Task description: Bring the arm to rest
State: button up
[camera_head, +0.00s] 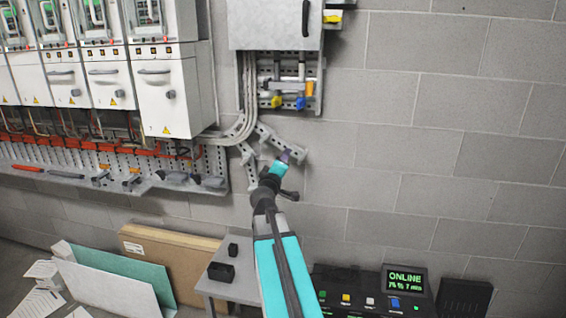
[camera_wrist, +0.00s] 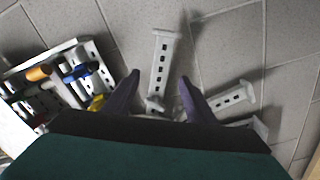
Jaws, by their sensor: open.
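My arm (camera_head: 277,250), teal and black, reaches up from the bottom middle of the head view toward the block wall. My gripper (camera_head: 288,157) is at its far end, in front of the perforated grey brackets on the wall. In the wrist view my gripper (camera_wrist: 159,88) shows two dark purple fingers spread apart. Nothing is held between them. A perforated bracket (camera_wrist: 163,62) lies in view behind the gap between the fingers. I cannot tell whether a finger touches it.
A grey cabinet (camera_head: 269,24) hangs above, with coloured connectors below it. White drive units (camera_head: 165,92) line the left wall. A small grey table (camera_head: 236,284), leaning panels (camera_head: 105,290) and a console reading ONLINE (camera_head: 404,281) stand below. The wall at right is bare.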

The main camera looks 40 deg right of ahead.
dwell(0.6)
